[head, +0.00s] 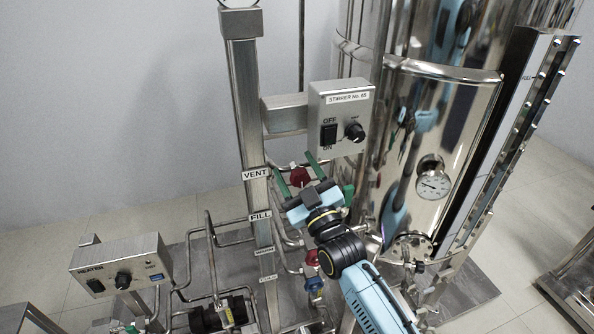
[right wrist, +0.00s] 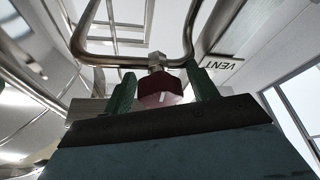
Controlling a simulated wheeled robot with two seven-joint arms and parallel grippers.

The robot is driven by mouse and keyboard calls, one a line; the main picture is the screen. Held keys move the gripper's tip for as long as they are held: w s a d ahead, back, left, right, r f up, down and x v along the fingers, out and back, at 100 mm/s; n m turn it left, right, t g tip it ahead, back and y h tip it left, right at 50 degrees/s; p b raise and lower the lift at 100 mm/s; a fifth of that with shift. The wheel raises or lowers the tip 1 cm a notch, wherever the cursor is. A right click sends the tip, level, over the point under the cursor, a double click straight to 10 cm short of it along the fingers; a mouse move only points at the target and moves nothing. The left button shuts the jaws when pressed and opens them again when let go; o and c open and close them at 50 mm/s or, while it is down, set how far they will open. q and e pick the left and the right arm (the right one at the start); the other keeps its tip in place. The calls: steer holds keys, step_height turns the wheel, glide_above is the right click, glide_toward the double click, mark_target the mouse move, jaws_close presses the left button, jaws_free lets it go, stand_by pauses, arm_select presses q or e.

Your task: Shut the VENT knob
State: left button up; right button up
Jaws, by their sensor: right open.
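The VENT knob (head: 300,176) is a dark red knob on the pipework beside the VENT label (head: 256,174). In the right wrist view the red knob (right wrist: 163,88) sits on a metal valve stem with a pale mark on its face. My right gripper (head: 297,170) is open, with its green fingers on either side of the knob. In the right wrist view its fingers (right wrist: 160,86) flank the knob; I cannot tell whether they touch it. My left gripper is not in view.
The stirrer control box (head: 341,115) hangs just above my right gripper. The steel tank (head: 440,160) with a gauge (head: 433,178) stands to the right. Another red knob (head: 312,258) and a blue knob (head: 315,283) lie below. A heater box (head: 122,264) is at lower left.

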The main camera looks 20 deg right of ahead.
steer(key=c, duration=1)
steer(key=shift+m+h, duration=0.5)
steer(key=shift+m, duration=0.6)
steer(key=o, duration=1)
steer(key=b+v, duration=0.1)
steer(key=v, duration=1.2)
steer(key=shift+s+f+b, duration=0.15)
steer(key=shift+f+b, duration=0.05)
steer(key=shift+b, duration=0.1)
